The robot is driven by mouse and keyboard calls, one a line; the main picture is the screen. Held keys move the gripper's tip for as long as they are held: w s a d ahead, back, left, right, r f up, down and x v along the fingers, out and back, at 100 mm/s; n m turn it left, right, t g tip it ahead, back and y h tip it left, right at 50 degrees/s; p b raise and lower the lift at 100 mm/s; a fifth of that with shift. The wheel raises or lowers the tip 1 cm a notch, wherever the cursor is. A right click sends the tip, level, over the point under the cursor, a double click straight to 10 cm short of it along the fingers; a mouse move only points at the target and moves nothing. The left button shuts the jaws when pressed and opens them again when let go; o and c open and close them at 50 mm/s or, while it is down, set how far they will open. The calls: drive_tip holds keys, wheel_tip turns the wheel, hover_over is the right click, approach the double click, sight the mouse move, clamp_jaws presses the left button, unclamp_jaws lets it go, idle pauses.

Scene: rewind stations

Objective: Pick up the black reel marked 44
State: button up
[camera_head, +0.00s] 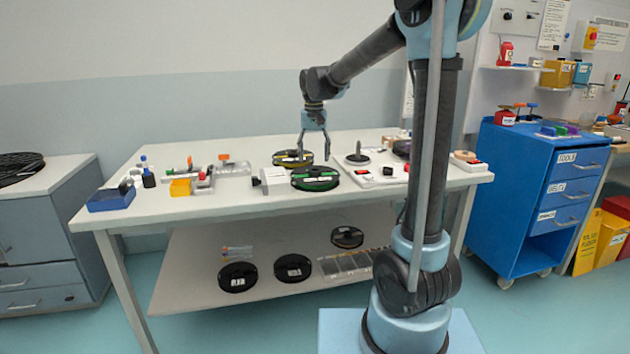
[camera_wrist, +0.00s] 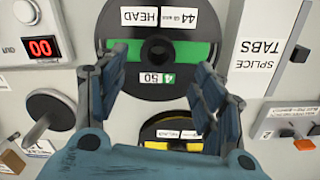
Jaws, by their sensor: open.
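The black reel marked 44 (camera_head: 315,184) lies flat on the white bench top with a green band showing. In the wrist view the reel (camera_wrist: 160,82) has white labels reading "44" and "HEAD" upside down, and a dark hub at its middle. Its upper edge is cut off by the frame. My gripper (camera_head: 314,158) hangs above the bench, pointing down, near the reel's far side. In the wrist view my gripper (camera_wrist: 162,75) has its fingers spread, with nothing held between them. I cannot tell the height gap.
A black reel with a yellow band (camera_head: 293,154) lies just behind. A SPLICE TABS box (camera_wrist: 262,48) and a counter reading 00 (camera_wrist: 42,48) flank the reel. An upright spindle (camera_head: 358,152) stands right. Several black reels lie on the lower shelf (camera_head: 190,290).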

sight(315, 176)
drive_tip(key=shift+s+d+f, duration=0.1)
drive_tip(key=shift+f, duration=1.15)
drive_tip(key=shift+s+d+f, duration=0.1)
drive_tip(key=shift+f, duration=1.1)
drive_tip(key=c, duration=1.3)
